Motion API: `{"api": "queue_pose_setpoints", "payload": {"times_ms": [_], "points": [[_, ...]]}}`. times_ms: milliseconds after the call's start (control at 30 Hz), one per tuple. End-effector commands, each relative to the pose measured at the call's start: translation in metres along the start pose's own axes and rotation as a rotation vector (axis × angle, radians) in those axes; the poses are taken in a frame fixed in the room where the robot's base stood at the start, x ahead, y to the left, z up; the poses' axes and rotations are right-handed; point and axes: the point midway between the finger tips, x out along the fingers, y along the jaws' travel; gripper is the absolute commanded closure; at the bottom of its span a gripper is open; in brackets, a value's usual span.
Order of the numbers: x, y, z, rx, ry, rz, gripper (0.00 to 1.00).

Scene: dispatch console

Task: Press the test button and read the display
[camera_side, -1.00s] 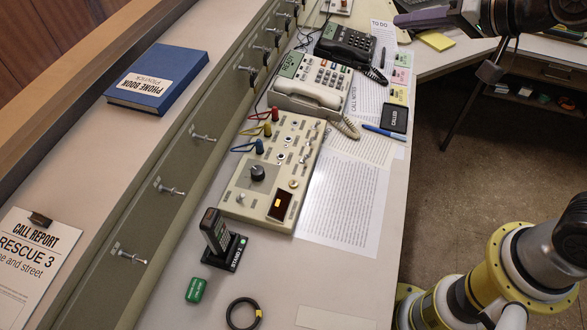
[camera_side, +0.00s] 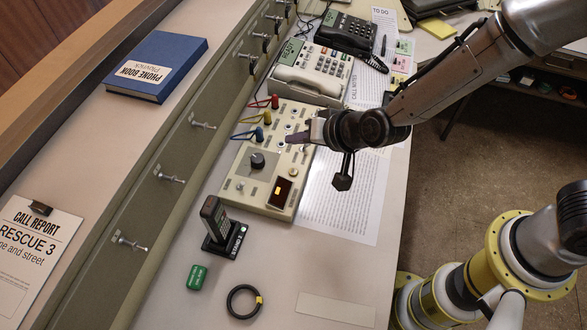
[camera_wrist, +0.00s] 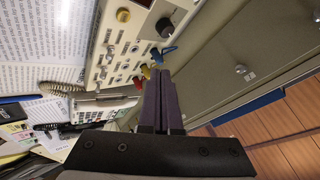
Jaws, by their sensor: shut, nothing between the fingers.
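The beige test console (camera_side: 262,208) lies on the desk in the side view, with a black knob (camera_side: 257,160), sockets and switches. Its dark red display (camera_side: 280,193) has a small orange lit patch too small to read. A round tan button (camera_side: 293,171) sits just above the display; its label is unreadable. The button also shows near the top of the wrist view (camera_wrist: 123,15). My gripper (camera_side: 290,139) is shut and empty, its purple fingers over the console's upper right part, away from the button. In the wrist view my gripper's fingers (camera_wrist: 160,75) point toward the console's plug end.
Red, yellow and blue plugs (camera_side: 267,117) with cables stand along the console's upper left edge. A white telephone (camera_side: 308,80) is behind it. A radio in a stand (camera_side: 218,222), a green box (camera_side: 197,277) and a black ring (camera_side: 244,301) are in front. Papers (camera_side: 340,205) lie right.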

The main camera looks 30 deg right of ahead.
Motion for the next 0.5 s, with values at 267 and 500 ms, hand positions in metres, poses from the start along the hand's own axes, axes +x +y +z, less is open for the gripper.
{"api": "queue_pose_setpoints", "payload": {"times_ms": [267, 500], "points": [[-0.0007, -0.0009, 0.0001, -0.001, 0.0, -0.002, 1.0], [0.0064, 0.0047, 0.0049, -0.002, 0.0, 0.0, 1.0]]}}
